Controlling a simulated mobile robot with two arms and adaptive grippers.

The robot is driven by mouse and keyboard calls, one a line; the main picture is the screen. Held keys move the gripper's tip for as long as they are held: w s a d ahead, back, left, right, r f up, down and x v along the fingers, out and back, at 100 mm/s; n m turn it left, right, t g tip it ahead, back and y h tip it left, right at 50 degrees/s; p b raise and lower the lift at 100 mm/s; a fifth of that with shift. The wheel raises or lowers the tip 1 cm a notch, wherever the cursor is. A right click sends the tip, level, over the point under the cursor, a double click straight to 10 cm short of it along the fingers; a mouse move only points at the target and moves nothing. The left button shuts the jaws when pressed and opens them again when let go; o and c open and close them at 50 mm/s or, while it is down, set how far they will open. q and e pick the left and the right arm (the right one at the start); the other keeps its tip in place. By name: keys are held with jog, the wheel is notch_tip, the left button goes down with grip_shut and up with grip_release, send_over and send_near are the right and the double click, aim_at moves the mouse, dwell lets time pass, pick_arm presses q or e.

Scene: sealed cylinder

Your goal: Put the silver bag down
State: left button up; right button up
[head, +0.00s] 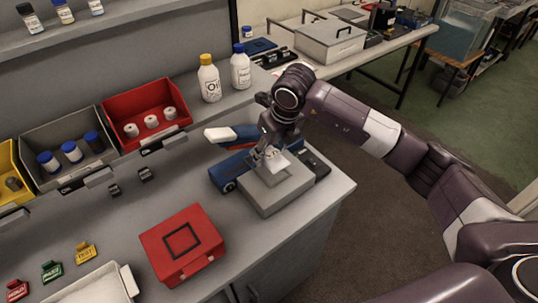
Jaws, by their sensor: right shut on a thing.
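My right gripper (267,155) reaches in from the right and points down over the grey box-shaped device (280,200) near the counter's right end. It is shut on the silver bag (275,164), a small pale, shiny piece showing at the fingertips just over the device's raised top plate. The fingers hide part of the bag. I cannot tell whether the bag touches the plate. My left gripper is not in view.
A blue device (226,178) with a white-ended lever (219,134) stands close behind and left of the gripper. A red case (181,246) lies in front. Two white bottles (209,80) stand behind. Parts bins (146,112) line the back left. Some counter between is bare.

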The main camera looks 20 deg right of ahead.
aim_at(269, 160)
jog(key=shift+w+f, duration=0.1)
jog(key=shift+w, duration=0.05)
notch_tip(269, 160, down, 3)
jog(key=shift+p, duration=0.95)
jog(key=shift+f, duration=0.15)
jog(key=shift+f, duration=0.15)
jog(key=shift+f+b, duration=0.15)
jog(key=shift+b, duration=0.2)
jog(key=o, duration=1.2)
jog(key=shift+c, duration=0.2)
